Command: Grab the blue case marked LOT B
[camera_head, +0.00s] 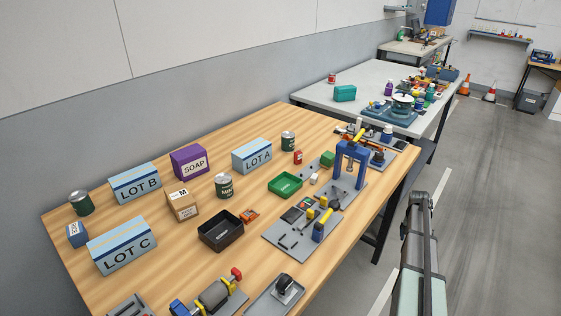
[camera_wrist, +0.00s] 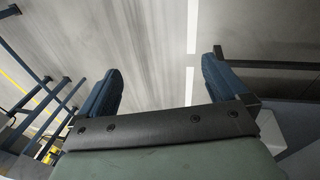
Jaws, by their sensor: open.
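The light blue case marked LOT B (camera_head: 135,184) stands on the wooden table, toward its back left, near the wall. Similar light blue cases marked LOT C (camera_head: 122,245) and LOT A (camera_head: 252,156) stand in front of it and to its right. My gripper (camera_wrist: 160,85) shows in the wrist view with its two dark blue fingers wide apart and nothing between them. It faces the grey floor, and no case is in the wrist view. In the head view part of my arm is beside the table at the right, far from LOT B.
A green can (camera_head: 81,203) is left of LOT B, a purple SOAP box (camera_head: 190,162) right of it, and a cardboard box (camera_head: 182,205) in front to the right. A black tray (camera_head: 221,231) and green tray (camera_head: 285,185) lie mid-table. A blue press (camera_head: 351,160) stands near the right edge.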

